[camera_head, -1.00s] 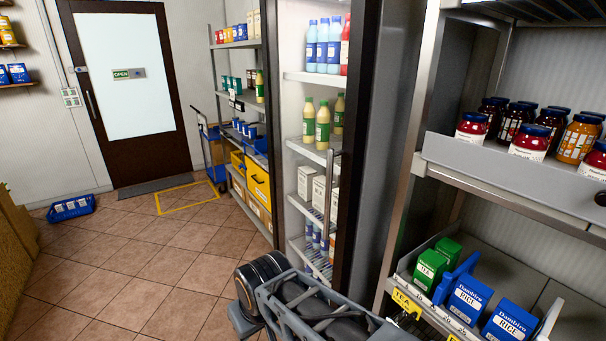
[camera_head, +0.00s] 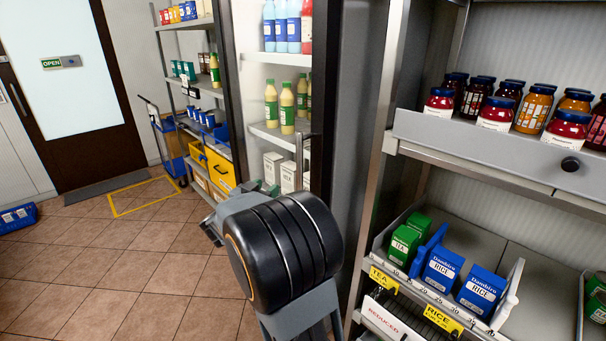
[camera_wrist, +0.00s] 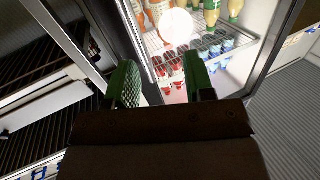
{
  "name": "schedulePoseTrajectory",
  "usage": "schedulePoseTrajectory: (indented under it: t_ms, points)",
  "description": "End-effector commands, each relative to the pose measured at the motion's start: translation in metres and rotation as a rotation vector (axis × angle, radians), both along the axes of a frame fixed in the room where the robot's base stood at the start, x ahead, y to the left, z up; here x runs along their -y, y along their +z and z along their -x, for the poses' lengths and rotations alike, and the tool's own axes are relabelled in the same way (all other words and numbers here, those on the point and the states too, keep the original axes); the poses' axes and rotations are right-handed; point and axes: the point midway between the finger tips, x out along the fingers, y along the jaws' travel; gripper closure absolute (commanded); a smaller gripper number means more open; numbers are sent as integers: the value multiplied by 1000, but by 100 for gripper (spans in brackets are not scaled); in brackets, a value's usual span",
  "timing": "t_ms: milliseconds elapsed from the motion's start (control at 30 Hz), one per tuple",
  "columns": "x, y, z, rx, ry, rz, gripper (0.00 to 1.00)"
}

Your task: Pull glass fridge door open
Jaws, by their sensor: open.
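The glass fridge door (camera_head: 287,90) stands at the centre of the head view, with bottles and cartons behind the glass; it looks shut. Its upright metal handle (camera_head: 299,160) is near the dark right frame. My gripper (camera_head: 265,188) is at handle height, left of the handle's lower part, and partly hidden by my arm. In the wrist view my gripper (camera_wrist: 162,82) has its green-padded fingers apart.
An open shelf rack (camera_head: 378,170) with jars and boxes stands close on the right. Left of the fridge are stocked shelves (camera_head: 190,22) and a blue trolley (camera_head: 172,150).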

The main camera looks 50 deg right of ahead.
Motion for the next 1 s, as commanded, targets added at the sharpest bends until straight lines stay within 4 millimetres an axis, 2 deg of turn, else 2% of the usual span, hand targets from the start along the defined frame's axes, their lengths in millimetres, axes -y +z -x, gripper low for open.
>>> schedulePoseTrajectory:
  t_ms: [100,233,367,700,1000]
  points:
    - [11,-5,13,-26,-116,25,52]
    - [23,-7,20,-40,-174,36,52]
    - [42,-6,19,-42,-185,38,52]
    - [106,-6,11,-41,-181,37,52]
    - [143,-6,5,-40,-178,36,52]
